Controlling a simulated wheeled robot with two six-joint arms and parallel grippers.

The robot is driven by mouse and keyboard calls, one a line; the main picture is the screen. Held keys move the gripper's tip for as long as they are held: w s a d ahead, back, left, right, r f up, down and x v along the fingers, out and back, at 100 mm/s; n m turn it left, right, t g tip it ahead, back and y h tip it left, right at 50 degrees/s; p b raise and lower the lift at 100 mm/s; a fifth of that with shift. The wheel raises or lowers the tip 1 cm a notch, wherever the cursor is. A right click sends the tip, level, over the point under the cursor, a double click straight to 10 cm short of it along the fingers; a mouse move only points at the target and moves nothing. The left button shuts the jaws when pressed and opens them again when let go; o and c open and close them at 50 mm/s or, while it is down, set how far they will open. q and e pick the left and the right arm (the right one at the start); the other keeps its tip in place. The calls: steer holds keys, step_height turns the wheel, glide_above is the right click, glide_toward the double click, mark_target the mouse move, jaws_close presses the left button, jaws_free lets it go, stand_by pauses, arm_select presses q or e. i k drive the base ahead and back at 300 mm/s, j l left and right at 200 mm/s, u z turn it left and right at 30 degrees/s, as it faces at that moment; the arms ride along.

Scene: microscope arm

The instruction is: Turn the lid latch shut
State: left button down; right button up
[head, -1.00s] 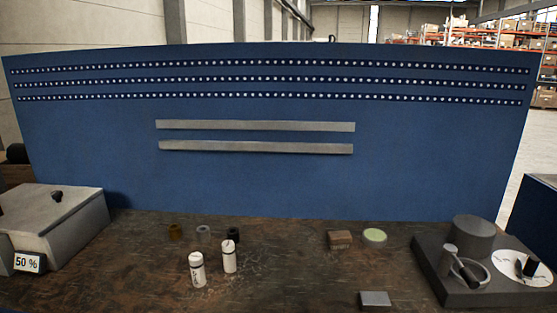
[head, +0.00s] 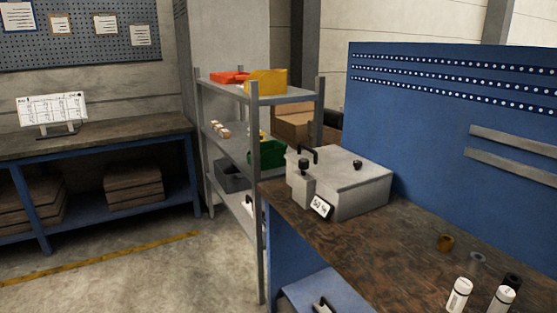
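A grey metal box (head: 355,200) with a closed-looking flat lid (head: 335,165) sits at the left end of the brown bench top. A black handle (head: 308,153) rises at the lid's left side, and a small black knob (head: 357,165) stands toward its right. A grey block with a dark top (head: 303,189) is at the box's front left corner. Which of these parts is the lid latch, and how it is turned, I cannot tell at this size. A white "50 %" card (head: 321,206) is at the box front. Neither of my grippers is in view.
A grey shelf rack (head: 256,190) with coloured bins stands left of the bench. A blue panel (head: 430,130) rises behind it. The bench top (head: 400,245) between box and bottles is clear.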

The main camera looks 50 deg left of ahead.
mark_target(304, 162)
steer(key=u, duration=1.4)
steer(key=i+j+z, duration=0.15)
steer(key=z, duration=0.3)
steer(key=i+j+z, duration=0.15)
steer(key=z, duration=0.35)
steer(key=j+z, duration=0.3)
steer(key=z, duration=0.15)
steer(key=i+j+z, duration=0.1)
steer(key=j+z, duration=0.2)
steer(key=z, duration=0.2)
